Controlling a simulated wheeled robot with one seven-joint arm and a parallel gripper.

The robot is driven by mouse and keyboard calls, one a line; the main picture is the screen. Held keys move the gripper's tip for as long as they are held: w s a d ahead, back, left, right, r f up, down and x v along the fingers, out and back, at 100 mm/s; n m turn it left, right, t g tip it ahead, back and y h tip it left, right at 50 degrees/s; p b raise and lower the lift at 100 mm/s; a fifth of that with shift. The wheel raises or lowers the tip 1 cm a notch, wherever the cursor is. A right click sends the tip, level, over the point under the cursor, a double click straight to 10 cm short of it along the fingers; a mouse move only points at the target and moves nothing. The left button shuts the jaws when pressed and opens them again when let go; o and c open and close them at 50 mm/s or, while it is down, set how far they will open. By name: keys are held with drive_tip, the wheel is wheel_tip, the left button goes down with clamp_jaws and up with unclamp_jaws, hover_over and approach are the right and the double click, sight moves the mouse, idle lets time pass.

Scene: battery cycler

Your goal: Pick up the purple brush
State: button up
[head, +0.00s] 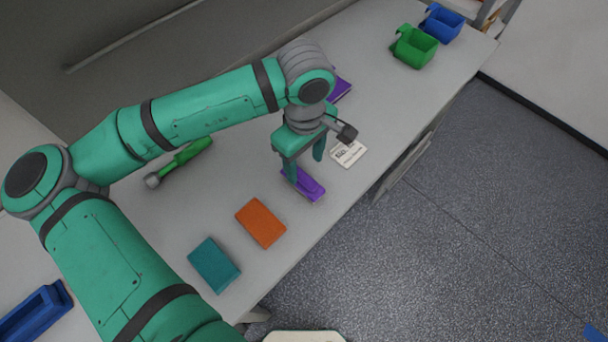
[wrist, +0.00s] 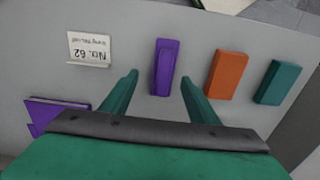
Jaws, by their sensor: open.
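The purple brush (head: 305,184) lies on the grey table near its front edge. In the wrist view the brush (wrist: 164,68) lies ahead of my fingers, roughly centred between them. My gripper (head: 305,166) is open and empty, pointing down above the brush. In the head view one finger overlaps the brush's far end; I cannot tell whether they touch. The open fingers also show in the wrist view (wrist: 160,90).
An orange block (head: 261,222) and a teal block (head: 214,264) lie left of the brush. A white card (head: 347,152) and a purple object (head: 340,89) lie beyond it. A green-handled tool (head: 180,161), green bin (head: 414,46) and blue bin (head: 442,23) are farther off.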

sight(302, 176)
drive_tip(key=shift+s+a+f, duration=0.15)
drive_tip(key=shift+a+f, duration=0.1)
drive_tip(key=shift+f, duration=0.25)
drive_tip(key=shift+s+a+f, duration=0.15)
drive_tip(key=shift+a+f, duration=0.05)
drive_tip(key=shift+f, duration=0.25)
wheel_tip(302, 176, down, 3)
drive_tip(key=shift+d+f, duration=0.1)
drive_tip(key=shift+f, duration=0.65)
drive_tip(key=shift+w, duration=0.1)
drive_tip(key=c, duration=1.2)
